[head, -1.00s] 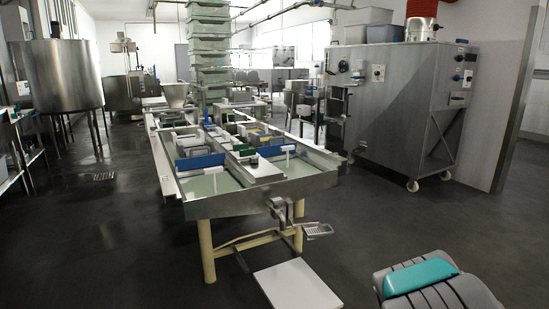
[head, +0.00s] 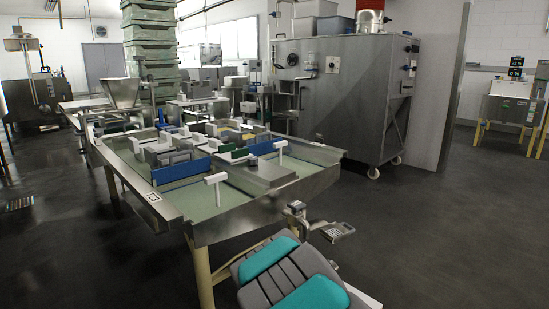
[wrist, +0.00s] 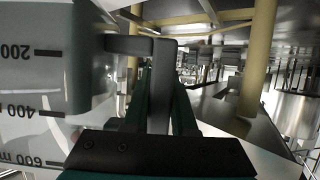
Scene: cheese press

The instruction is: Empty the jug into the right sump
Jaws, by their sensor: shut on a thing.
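The jug (wrist: 40,70), pale and see-through with dark volume marks, fills the left of the wrist view. Its numbers appear upside down in that picture; its real tilt and contents I cannot tell. My gripper (wrist: 160,85) is shut on the jug's grey handle (wrist: 140,45). The jug and gripper do not show in the head view. The steel press table (head: 245,213) stands ahead. At its near end are pale green basin areas, one on the left (head: 195,203) and one on the right (head: 318,155); which is a sump is unclear.
A large wheeled steel cabinet (head: 345,95) stands behind right. Dark floor (head: 440,225) is open on the right.

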